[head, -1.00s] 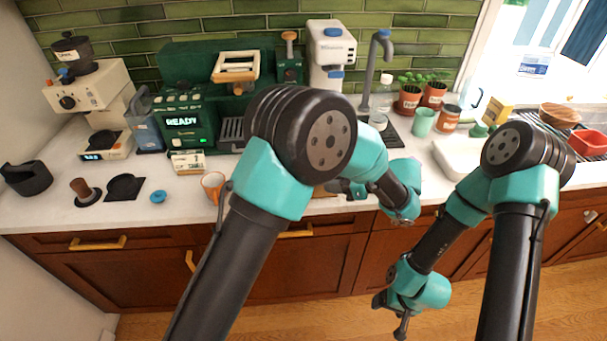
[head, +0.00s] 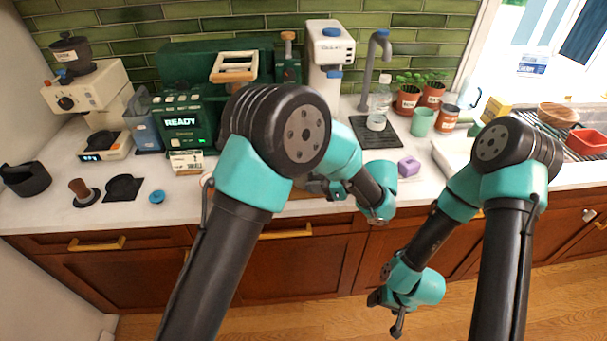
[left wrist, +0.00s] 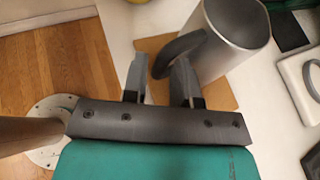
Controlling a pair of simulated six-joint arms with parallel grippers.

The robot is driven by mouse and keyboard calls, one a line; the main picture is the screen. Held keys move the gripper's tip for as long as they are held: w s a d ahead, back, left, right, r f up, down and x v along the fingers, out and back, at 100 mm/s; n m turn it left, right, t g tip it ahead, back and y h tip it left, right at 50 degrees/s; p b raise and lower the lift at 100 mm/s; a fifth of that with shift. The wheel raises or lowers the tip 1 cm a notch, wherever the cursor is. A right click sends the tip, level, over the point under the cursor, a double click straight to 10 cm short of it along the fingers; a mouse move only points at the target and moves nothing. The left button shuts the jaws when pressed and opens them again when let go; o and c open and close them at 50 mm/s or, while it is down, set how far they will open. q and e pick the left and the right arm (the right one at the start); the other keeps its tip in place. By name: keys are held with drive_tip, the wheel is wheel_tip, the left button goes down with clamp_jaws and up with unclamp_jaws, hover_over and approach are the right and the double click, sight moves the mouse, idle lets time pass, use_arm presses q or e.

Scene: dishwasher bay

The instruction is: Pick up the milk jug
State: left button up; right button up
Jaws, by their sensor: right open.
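The milk jug (left wrist: 238,32), a grey metal pitcher with a dark curved handle (left wrist: 180,46), shows at the top of the left wrist view, standing on a brown board. In the head view my left arm hides it. My left gripper (left wrist: 158,68) has its two fingers apart; the handle's outer curve reaches the gap between them, and I cannot tell whether they touch it. In the head view this gripper (head: 318,187) is low over the counter's front edge, partly hidden. My right gripper (head: 386,311) hangs open and empty in front of the cabinets.
The green espresso machine (head: 182,125) and a cream grinder (head: 90,90) stand at the back left. A purple block (head: 408,166) lies on the counter right of my left gripper. A clear bottle (head: 379,100) stands on a dark mat (head: 366,141). A red bin (head: 587,141) is far right.

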use_arm(q)
clamp_jaws()
idle(0.3)
idle(0.3)
wheel_tip(320, 180, up, 10)
idle(0.6)
drive_tip(key=shift+a, duration=0.1)
